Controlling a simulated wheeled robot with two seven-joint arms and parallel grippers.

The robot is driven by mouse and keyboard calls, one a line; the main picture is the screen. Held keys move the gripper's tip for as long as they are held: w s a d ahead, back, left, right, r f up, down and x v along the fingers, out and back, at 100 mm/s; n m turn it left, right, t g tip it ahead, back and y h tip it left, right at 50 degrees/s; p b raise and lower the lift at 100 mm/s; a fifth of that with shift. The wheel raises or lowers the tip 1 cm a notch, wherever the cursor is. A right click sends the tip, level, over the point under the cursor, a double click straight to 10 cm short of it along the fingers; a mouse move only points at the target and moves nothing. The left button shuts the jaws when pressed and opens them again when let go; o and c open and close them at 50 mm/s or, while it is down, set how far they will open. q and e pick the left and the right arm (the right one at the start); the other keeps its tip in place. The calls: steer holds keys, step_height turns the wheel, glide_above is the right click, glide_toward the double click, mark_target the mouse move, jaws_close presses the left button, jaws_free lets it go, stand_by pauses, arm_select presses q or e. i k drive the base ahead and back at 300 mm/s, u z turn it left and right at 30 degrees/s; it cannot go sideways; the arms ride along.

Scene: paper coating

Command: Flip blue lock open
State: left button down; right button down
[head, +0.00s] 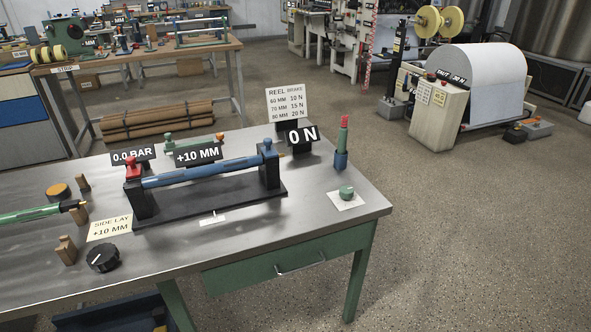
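A blue lock (267,147) sits on top of the right black support of a dark stand (240,201) on the bench. It looks upright, with a small knob at its top. Whether it is closed over the shaft end is too small to tell. A blue roller (200,171) lies across the stand between its two supports. A red lock (133,167) sits on the left support. Neither of my grippers shows in the head view.
The metal bench (310,225) carries a black dial (102,258), a green roller (40,213) at left, a red-and-blue upright tool (342,145) and a green knob (346,192) on a white card. The front right is mostly clear.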

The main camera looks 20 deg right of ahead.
mark_target(268, 151)
steer(key=u, duration=0.05)
steer(key=k, duration=0.1)
steer(key=z, duration=1)
steer(key=i, duration=0.6)
steer(key=u, duration=1.45)
